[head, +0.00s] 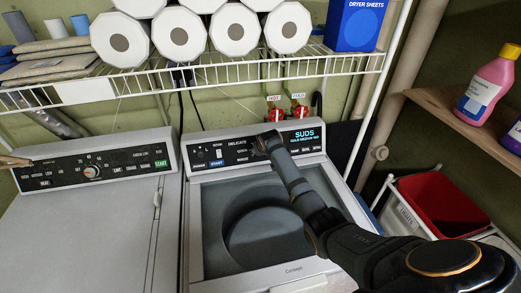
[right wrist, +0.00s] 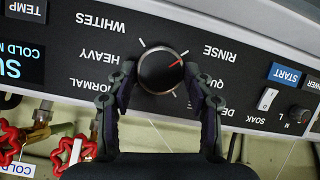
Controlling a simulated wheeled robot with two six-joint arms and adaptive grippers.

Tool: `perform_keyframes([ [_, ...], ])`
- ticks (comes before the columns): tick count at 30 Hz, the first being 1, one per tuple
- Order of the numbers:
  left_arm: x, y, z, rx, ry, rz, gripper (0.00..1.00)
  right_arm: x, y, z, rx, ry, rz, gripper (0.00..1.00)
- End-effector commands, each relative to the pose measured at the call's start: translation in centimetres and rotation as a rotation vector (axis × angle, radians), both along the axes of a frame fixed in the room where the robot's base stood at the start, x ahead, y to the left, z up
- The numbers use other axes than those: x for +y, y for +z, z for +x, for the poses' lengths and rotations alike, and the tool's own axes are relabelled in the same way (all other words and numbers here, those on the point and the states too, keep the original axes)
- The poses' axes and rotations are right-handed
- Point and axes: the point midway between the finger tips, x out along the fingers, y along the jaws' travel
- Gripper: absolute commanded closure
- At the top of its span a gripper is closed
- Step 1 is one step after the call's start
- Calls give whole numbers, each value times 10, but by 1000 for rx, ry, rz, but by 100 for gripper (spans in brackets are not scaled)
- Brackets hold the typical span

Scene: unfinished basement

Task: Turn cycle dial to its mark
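The cycle dial (right wrist: 161,72) is a round dark knob with a metallic rim on the washer's black control panel. Its red pointer points up and right in the right wrist view, toward the side of the upside-down RINSE label (right wrist: 220,53). White ticks surround the dial. My right gripper (right wrist: 161,70) has one finger on each side of the dial, seemingly touching its rim. In the head view, my right gripper (head: 266,143) reaches the panel of the right-hand machine and hides the dial. My left gripper is not in view.
The washer (head: 200,215) has its label SUDS on a lit display (head: 304,136). A dryer (head: 90,225) stands to its left. A wire shelf (head: 230,75) with paper rolls hangs above. Red valves (head: 275,113) sit behind the panel. A red bin (head: 440,205) stands right.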

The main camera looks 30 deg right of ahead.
Motion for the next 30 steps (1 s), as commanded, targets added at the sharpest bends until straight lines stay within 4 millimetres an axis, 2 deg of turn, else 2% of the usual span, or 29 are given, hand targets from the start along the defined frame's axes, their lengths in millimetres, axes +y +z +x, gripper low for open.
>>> perform_keyframes([
  [1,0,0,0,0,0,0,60,0,-2,-1,4,0,1,40],
  [4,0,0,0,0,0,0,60,0,-1,-1,2,0,1,27],
  [5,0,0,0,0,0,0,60,0,-1,-1,2,0,0,26],
  [17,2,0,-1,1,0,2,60,1,6,-4,-3,0,0,26],
  [20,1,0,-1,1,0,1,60,3,16,-14,-4,0,-1,26],
  [30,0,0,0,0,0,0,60,17,71,-62,-3,0,0,26],
])
